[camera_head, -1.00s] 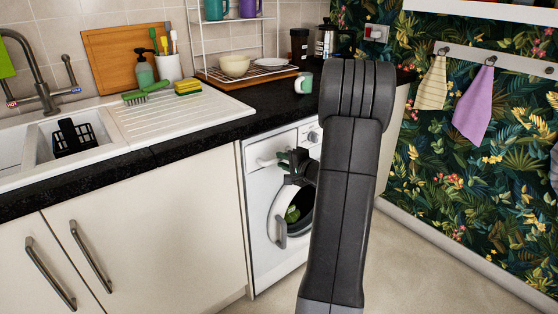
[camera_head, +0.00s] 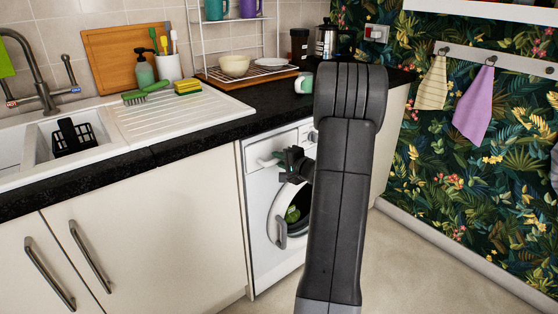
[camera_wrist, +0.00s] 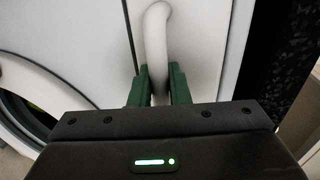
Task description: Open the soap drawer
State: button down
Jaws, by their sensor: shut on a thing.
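The white washing machine (camera_head: 258,220) stands under the black worktop. Its soap drawer front (camera_wrist: 187,40) carries a pale curved handle (camera_wrist: 156,35) in the wrist view. My gripper (camera_wrist: 158,88) is shut on this handle, with one green finger on each side of it. In the head view my gripper (camera_head: 280,161) shows in front of the upper left of the machine, at the soap drawer handle (camera_head: 266,161). My arm hides the machine's right side. I cannot tell how far the drawer is out.
The machine's round door (camera_head: 290,213), with a grey handle and something green inside, is just below my gripper. The black worktop (camera_head: 235,127) overhangs above. Cream cupboards (camera_head: 150,220) stand to the left. The floor at right (camera_head: 410,265) is clear.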

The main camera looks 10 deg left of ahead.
jog(key=f+b+v, duration=0.2)
jog(key=b+v, duration=0.2)
jog(key=v, duration=0.6)
jog(key=f+b+v, duration=0.2)
jog(key=b+v, duration=0.2)
jog(key=v, duration=0.6)
jog(key=shift+s+d, duration=0.3)
jog(key=shift+d, duration=0.1)
jog(key=shift+f, duration=0.15)
jog(key=c, duration=1.7)
grip_release()
jog(key=p+v, duration=0.2)
jog(key=v, duration=1.2)
jog(key=shift+f, duration=0.1)
jog(key=shift+w+a, duration=0.1)
jog(key=shift+w, duration=0.05)
